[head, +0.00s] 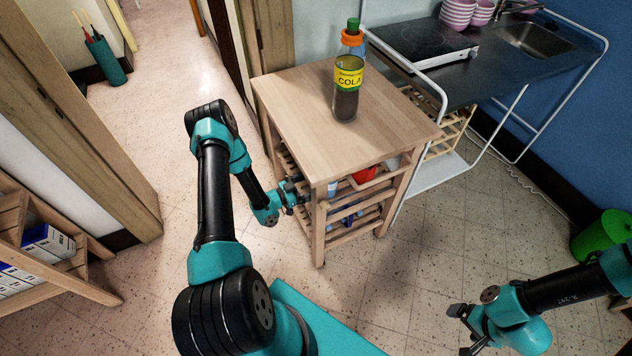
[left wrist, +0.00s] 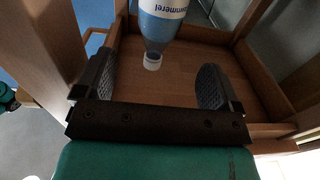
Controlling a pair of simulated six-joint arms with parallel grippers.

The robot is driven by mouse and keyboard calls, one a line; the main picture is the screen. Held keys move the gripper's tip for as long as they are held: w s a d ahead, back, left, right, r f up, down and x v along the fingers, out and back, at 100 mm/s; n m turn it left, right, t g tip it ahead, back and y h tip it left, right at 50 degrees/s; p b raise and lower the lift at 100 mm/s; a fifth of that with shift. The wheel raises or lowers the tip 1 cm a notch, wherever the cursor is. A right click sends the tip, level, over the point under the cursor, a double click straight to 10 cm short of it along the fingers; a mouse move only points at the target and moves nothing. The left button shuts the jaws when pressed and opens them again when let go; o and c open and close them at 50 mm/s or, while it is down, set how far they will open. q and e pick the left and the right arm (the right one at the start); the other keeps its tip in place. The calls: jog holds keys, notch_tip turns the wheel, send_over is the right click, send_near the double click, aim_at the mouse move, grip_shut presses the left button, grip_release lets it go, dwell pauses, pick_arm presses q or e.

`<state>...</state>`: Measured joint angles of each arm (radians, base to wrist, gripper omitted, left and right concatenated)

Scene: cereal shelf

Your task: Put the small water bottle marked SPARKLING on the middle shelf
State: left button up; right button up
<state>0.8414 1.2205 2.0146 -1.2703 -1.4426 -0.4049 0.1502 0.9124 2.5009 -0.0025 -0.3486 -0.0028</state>
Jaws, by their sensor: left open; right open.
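A wooden trolley (head: 268,90) has slatted shelves under its solid top. My left gripper (head: 292,193) is at the trolley's left side, at an opening below the top. In the left wrist view my left gripper (left wrist: 155,88) is open and empty. A clear bottle (left wrist: 158,30) with a white cap and white-blue label is just beyond its fingertips, roughly centred between them and not gripped. Only part of its label shows, and the word SPARKLING cannot be read. A pale bottle shape also shows inside the trolley in the head view (head: 333,188). My right gripper (head: 466,330) is open and empty over the floor.
A COLA bottle (head: 347,88) stands on the trolley top. A red item (head: 364,175) sits on a trolley shelf. Trolley posts and rails (left wrist: 55,50) closely surround my left gripper. A counter with a hob (head: 425,45) is behind. A green bin (head: 600,235) is at right.

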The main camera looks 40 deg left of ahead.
pick_arm(q)
jog(key=shift+s+a, duration=0.25)
jog(key=shift+s, duration=0.25)
dwell(0.4)
